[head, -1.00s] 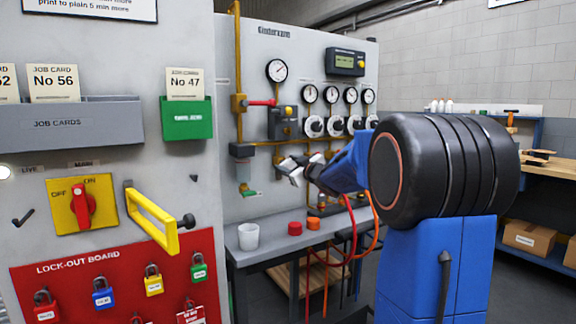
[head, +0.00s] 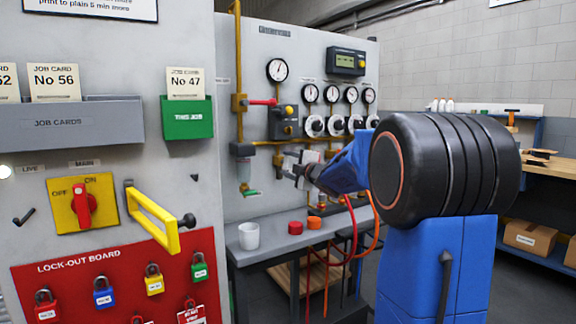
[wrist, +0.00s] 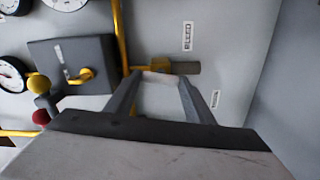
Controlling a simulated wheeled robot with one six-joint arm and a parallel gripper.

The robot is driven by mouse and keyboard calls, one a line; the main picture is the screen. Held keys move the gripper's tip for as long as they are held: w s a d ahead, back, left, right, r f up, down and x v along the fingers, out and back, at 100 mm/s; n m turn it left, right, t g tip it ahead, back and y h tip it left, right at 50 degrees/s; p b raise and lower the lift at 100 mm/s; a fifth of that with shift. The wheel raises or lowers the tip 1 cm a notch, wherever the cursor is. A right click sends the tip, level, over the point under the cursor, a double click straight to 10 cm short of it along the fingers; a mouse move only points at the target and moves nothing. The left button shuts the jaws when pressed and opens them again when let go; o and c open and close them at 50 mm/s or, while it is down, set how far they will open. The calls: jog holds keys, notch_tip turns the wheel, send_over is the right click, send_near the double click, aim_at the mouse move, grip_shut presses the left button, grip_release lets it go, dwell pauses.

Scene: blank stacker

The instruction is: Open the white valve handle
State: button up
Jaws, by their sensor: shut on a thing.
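My gripper (head: 297,163) is at the gauge panel, just above the bench, at the end of my blue arm. In the wrist view its two grey fingers (wrist: 158,84) stand on either side of a short white handle (wrist: 158,77) and are closed on it. The handle sits beside a brass valve body (wrist: 182,67) on the panel. In the head view I cannot make the handle out clearly from the pale gripper parts.
A yellow pipe (head: 240,55) with a red lever (head: 262,102) runs up left of my gripper. Several gauges and dark-and-white knobs line the panel. Below, a bench (head: 262,262) holds a white cup (head: 249,236), a red cap (head: 295,228) and an orange cap (head: 314,223).

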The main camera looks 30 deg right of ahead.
jog(key=shift+f+n, duration=0.15)
jog(key=shift+n, duration=0.95)
jog(key=o, duration=1.1)
jog(key=shift+c, duration=0.2)
jog(key=s, duration=1.7)
jog(key=shift+s+d, duration=0.25)
jog(key=shift+d, duration=0.05)
